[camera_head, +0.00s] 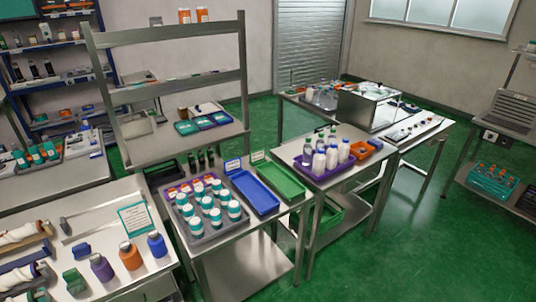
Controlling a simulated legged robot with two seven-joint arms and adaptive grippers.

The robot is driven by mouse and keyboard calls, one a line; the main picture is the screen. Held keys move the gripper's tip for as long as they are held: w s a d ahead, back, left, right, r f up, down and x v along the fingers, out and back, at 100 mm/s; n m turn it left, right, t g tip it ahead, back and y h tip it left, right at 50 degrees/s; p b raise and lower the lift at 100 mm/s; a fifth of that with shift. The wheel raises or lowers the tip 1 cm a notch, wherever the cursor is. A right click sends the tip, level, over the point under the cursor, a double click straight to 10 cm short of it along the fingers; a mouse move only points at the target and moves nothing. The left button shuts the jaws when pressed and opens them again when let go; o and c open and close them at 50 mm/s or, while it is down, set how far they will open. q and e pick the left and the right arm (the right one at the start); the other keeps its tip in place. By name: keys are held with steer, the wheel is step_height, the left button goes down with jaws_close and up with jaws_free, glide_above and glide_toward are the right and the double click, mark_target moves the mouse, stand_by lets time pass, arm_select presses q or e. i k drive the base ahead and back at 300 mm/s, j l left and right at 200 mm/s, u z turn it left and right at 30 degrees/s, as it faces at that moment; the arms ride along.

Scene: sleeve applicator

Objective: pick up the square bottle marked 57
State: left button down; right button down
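No bottle with a legible 57 shows; labels are too small to read. On the near left table stand a green block-like item (74,281), a purple bottle (102,267), an orange bottle (131,256) and a blue bottle (157,245), all upright. A purple tray (318,179) farther right holds several white bottles (318,163) and blue ones. I cannot tell which is the square bottle. Neither of my grippers shows.
An empty blue tray (254,193) and an empty green tray (281,181) lie between the grey and purple trays. A metal rack (178,80) rises behind the middle table. An orange bin (361,150) sits beside the purple tray. Green floor (420,245) is clear at the right.

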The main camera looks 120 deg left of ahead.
mark_target(333, 153)
steer(key=u, duration=3.3)
steer(key=i+l, duration=0.15)
steer(key=i, duration=0.3)
steer(key=i+l, duration=0.15)
steer(key=i, duration=0.3)
